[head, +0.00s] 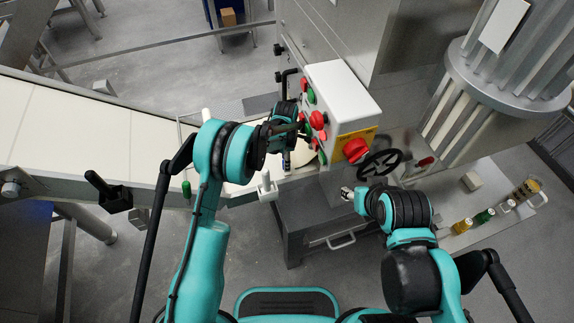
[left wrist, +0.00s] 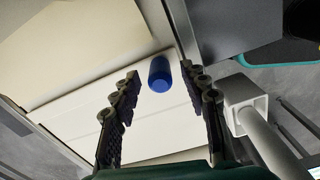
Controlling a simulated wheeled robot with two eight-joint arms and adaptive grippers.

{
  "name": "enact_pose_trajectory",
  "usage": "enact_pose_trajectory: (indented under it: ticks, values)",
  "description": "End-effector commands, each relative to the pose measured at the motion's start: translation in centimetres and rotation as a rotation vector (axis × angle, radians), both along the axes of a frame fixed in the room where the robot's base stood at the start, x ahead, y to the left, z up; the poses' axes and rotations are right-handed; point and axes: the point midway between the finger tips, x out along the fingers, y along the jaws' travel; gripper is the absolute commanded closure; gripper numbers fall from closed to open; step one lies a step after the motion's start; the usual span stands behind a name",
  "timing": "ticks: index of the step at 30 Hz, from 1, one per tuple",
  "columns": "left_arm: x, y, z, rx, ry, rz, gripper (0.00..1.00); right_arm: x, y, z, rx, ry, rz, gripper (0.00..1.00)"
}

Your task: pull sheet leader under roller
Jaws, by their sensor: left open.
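A blue cylinder (left wrist: 160,74) lies between and beyond the fingertips of my left gripper (left wrist: 160,88), which is open and not touching it. The left gripper also shows in the head view (head: 287,155), beside the control box over the conveyor's right end. A cream, sheet-like surface (left wrist: 85,45) fills the upper left of the left wrist view, beside the pale belt (left wrist: 135,110). I cannot tell whether it is the sheet leader or whether the blue cylinder is attached. The roller is not clearly identifiable. My right gripper (head: 348,193) is near the handwheel; its jaws are too small to read.
The control box (head: 340,95) with red and green buttons stands close to my left gripper. A black handwheel (head: 381,163) is right of it. A white post (head: 266,187) rises at the conveyor (head: 90,130) edge. Small bottles (head: 484,216) stand on the right-hand table.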

Motion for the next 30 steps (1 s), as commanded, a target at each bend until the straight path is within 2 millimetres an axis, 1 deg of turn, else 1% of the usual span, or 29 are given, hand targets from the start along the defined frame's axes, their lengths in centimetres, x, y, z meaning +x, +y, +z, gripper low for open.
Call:
enact_pose_trajectory:
  ticks: [1,6,15,17,18,20,21,26,30]
  values:
    - [0.0,0.0,-1.0,0.000,0.000,0.000,0.56,0.0,0.0,-0.5,0.000,0.000,0.000,0.56]
    - [0.0,0.0,-2.3,0.000,0.000,0.000,0.56,0.0,0.0,-0.9,0.000,0.000,0.000,0.56]
    - [0.0,0.0,-2.4,0.000,0.000,-0.001,0.56,0.0,0.0,-0.8,0.000,0.000,0.000,0.56]
    - [0.0,0.0,-2.4,0.000,0.000,-0.001,0.71,0.0,0.0,-0.8,0.000,0.000,0.000,0.56]
    - [0.0,0.0,-2.4,0.000,0.000,-0.001,0.82,0.0,0.0,-0.8,0.000,0.000,0.000,0.56]
    - [0.0,0.0,-2.4,0.000,0.000,-0.001,0.98,0.0,0.0,-0.8,0.000,0.000,0.000,0.56]
    - [0.0,0.0,-2.4,0.000,0.000,-0.001,1.00,0.0,0.0,-0.8,0.000,0.000,0.000,0.56]
    - [0.0,0.1,-2.4,0.000,0.000,-0.001,1.00,0.0,0.0,-0.9,0.000,0.000,0.000,0.56]
    - [-0.3,1.0,-2.5,0.000,0.000,0.001,1.00,0.0,0.0,-1.0,0.000,0.000,0.000,0.56]
